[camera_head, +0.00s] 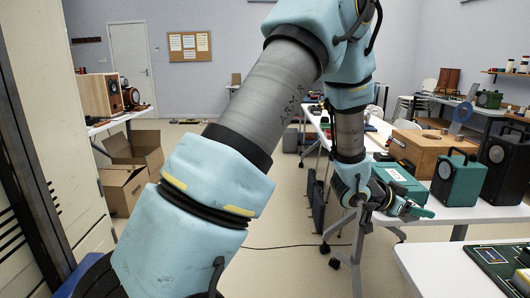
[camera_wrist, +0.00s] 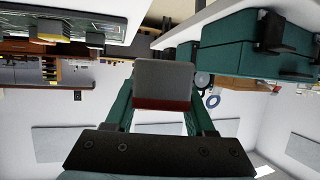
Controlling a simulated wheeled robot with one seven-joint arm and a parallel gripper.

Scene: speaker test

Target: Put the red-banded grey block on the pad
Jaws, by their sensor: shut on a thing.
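The red-banded grey block (camera_wrist: 163,75) shows in the middle of the wrist view, its red band on the lower side in the picture. My gripper (camera_wrist: 163,92) is shut on it, with a teal finger on each side. In the head view my gripper (camera_head: 415,208) is in the air in front of the white table at the right, pointing right; I cannot make out the block there. I cannot tell the pad for certain in either view.
At the head view's lower right, a white table (camera_head: 440,275) bears a dark green board (camera_head: 497,257). A yellow-banded grey block (camera_wrist: 48,38) shows at the wrist view's upper left. A green case (camera_head: 400,183), a wooden box (camera_head: 425,146) and speakers (camera_head: 457,178) stand behind my gripper.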

